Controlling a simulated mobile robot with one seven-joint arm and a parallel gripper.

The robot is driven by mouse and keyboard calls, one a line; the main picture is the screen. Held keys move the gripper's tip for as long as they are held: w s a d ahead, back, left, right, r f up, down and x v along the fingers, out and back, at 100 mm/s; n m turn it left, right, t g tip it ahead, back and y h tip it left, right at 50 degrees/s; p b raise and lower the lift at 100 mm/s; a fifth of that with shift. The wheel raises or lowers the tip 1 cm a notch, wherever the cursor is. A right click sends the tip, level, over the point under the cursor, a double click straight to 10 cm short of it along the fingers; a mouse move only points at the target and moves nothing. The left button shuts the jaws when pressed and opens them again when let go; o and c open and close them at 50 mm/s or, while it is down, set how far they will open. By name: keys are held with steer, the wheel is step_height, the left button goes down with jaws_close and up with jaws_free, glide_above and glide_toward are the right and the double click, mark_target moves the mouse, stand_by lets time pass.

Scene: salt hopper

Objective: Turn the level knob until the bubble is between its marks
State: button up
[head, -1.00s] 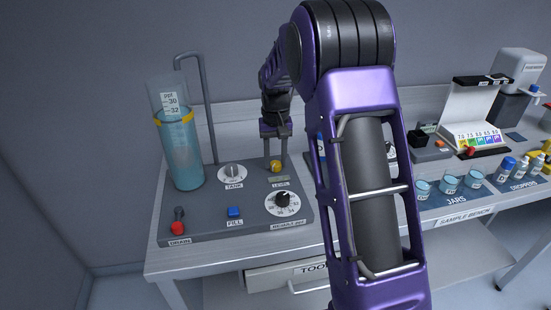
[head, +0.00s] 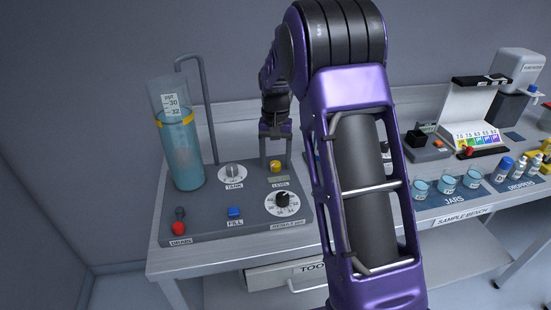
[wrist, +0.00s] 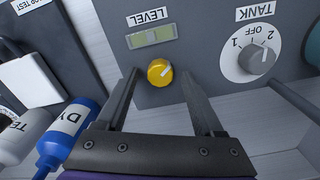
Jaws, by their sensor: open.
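The level knob (wrist: 160,72) is a small round yellow knob on the grey control panel. It also shows in the head view (head: 276,166). My gripper (wrist: 161,78) is open, with one finger on each side of the knob and visible gaps between. In the head view my gripper (head: 276,158) is just behind and above the knob. The level window (wrist: 151,37), a pale green strip, sits beside the LEVEL label (wrist: 147,16). I cannot make out the bubble against its marks.
The tank knob (wrist: 257,57) with its white dial stands close to the level knob. Bottles (wrist: 75,125) lie on the other side in the wrist view. In the head view the panel also has a black dial (head: 282,199), a blue fill button (head: 234,211) and a red drain control (head: 179,227).

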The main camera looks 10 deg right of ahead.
mark_target(275, 163)
step_height(275, 163, up, 18)
steer(key=p, duration=0.1)
steer(key=shift+f+p, duration=0.25)
steer(key=shift+p, duration=0.15)
